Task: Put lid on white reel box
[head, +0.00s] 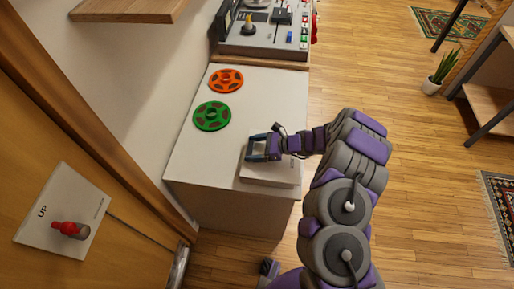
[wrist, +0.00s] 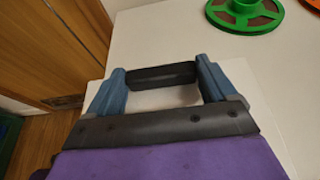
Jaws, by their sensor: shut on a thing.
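A white flat, box-like thing (head: 268,176) sits at the front right corner of the white counter, below my gripper (head: 257,151). In the wrist view, the two blue fingers of my gripper (wrist: 162,85) are on either side of a black bar-like handle (wrist: 160,74), shut on it. Beneath the handle is a white flat lid surface (wrist: 165,98), mostly covered by my gripper. I cannot tell whether the lid rests on the white reel box, or where the box ends and the lid begins.
A green reel (head: 212,116) and an orange reel (head: 226,81) lie on the white counter (head: 190,155), left of and behind my gripper. A tape machine (head: 264,30) stands at the back. A wall panel with a red lever (head: 70,230) is at left. Wooden floor lies right.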

